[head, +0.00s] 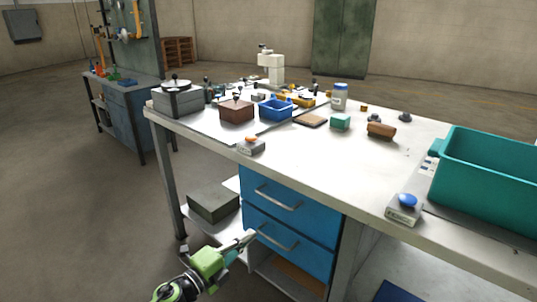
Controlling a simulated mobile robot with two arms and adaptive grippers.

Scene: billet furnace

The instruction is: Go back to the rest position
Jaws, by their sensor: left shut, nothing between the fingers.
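My left gripper (247,240) is low at the bottom left, in front of the workbench's blue drawers (290,218). It is shut with nothing held, and its green and black arm comes in from the bottom edge. It is below the height of the white bench top (330,158). My right gripper is not in view. On the bench are a brown box (236,111), a small blue bin (275,110), a teal block (340,122) and a brown block (381,131).
A large teal bin (490,170) stands at the bench's right end, beside a blue-button box (404,208). An orange-button box (251,145) sits at the front edge. A grey furnace-like box (178,100) is at the left corner. Open floor (90,220) lies left.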

